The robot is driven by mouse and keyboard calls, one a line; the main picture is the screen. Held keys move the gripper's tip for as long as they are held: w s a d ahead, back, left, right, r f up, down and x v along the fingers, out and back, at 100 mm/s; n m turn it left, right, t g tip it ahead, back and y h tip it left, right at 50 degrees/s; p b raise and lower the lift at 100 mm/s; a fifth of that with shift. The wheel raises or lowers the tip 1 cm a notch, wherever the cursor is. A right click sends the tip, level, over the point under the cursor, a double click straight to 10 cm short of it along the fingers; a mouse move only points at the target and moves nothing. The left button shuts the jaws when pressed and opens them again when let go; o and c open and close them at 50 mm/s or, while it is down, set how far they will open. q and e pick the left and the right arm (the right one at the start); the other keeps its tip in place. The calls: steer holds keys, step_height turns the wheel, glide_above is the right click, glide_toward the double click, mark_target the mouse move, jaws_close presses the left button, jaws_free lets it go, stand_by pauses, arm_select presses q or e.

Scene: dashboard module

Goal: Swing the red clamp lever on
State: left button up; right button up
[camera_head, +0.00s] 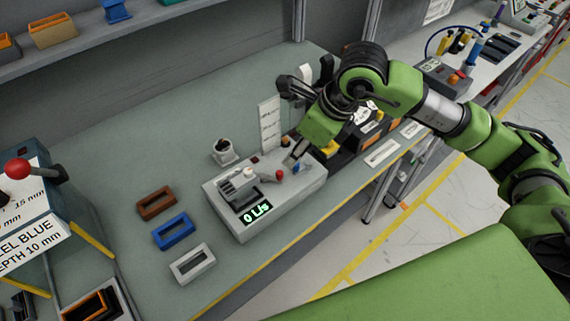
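A light grey module (262,197) sits on the bench, with a green-lit display (257,214) reading 0 L/s. A small red-tipped part (279,176), which looks like the clamp lever's end, shows on its top beside a grey clamp block (238,186). A small blue part (296,168) is to its right. My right gripper (294,157) reaches down from the upper right, its tip just above the module near the red and blue parts. Its fingers are too small and partly hidden to tell open from shut, or whether they touch anything. My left gripper is out of view.
Brown (155,203), blue (173,232) and white (192,264) frames lie left of the module. A white cup-like holder (224,152) and an upright label plate (269,126) stand behind it. A box with a red-ball lever (17,169) stands at far left. Dark bins are to the right.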

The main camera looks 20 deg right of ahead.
mark_target(280, 172)
steer(key=p+x, duration=0.3)
steer(key=x, duration=0.7)
steer(key=shift+f, duration=0.4)
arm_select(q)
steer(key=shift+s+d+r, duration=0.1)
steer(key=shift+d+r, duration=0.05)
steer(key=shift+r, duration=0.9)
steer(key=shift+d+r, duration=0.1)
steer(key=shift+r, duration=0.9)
arm_select(e)
steer(key=shift+w+a+f, duration=0.1)
steer(key=shift+w+f, duration=0.1)
steer(key=shift+f, duration=0.3)
steer(key=shift+c, duration=0.4)
steer(key=c, duration=0.6)
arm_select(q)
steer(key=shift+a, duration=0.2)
arm_select(e)
jaws_close()
